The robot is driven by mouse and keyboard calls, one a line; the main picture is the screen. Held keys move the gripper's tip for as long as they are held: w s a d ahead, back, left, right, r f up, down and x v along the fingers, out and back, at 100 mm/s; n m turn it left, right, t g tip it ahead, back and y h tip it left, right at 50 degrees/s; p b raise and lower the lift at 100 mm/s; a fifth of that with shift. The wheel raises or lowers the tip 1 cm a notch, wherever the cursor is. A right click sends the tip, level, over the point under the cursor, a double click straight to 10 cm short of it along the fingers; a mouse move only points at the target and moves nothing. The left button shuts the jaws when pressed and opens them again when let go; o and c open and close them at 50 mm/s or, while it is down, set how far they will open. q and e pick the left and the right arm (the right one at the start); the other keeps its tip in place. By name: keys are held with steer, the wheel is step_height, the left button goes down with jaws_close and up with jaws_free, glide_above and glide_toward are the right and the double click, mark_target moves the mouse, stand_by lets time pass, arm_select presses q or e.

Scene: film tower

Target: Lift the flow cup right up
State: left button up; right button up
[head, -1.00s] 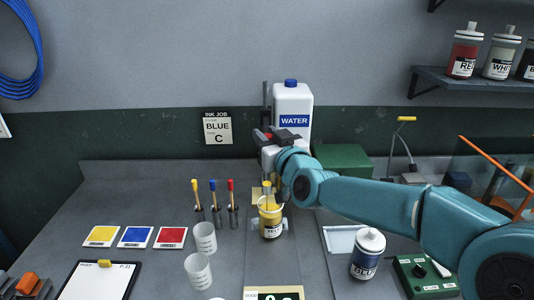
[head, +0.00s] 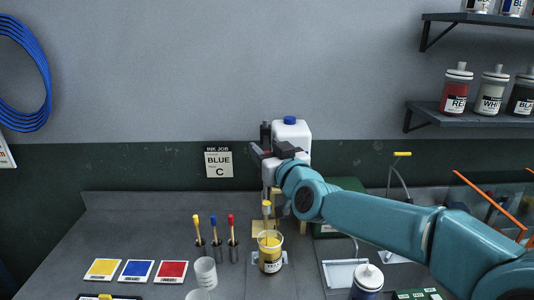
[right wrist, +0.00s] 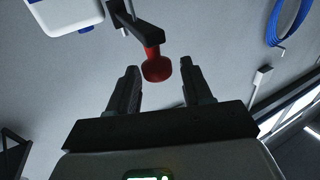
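My right gripper (head: 258,152) is well above the can, in front of the water bottle (head: 291,130). In the right wrist view its fingers (right wrist: 158,85) are apart. A red knob (right wrist: 157,66) on a dark arm shows just beyond the fingertips, with gaps on both sides. My left gripper is not in view.
Clear measuring cups (head: 205,271) and several coloured-tipped tools (head: 215,250) stand left of the can. Colour cards (head: 137,270) lie farther left. A shelf (head: 450,115) holds bottles.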

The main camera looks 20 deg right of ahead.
steer(key=shift+s+f, duration=0.15)
steer(key=shift+f, duration=0.15)
steer(key=s+d+b, duration=0.1)
steer(key=s+b, duration=0.1)
steer(key=s, duration=1.4)
steer(key=shift+d+r, duration=0.15)
steer(key=shift+d, duration=0.2)
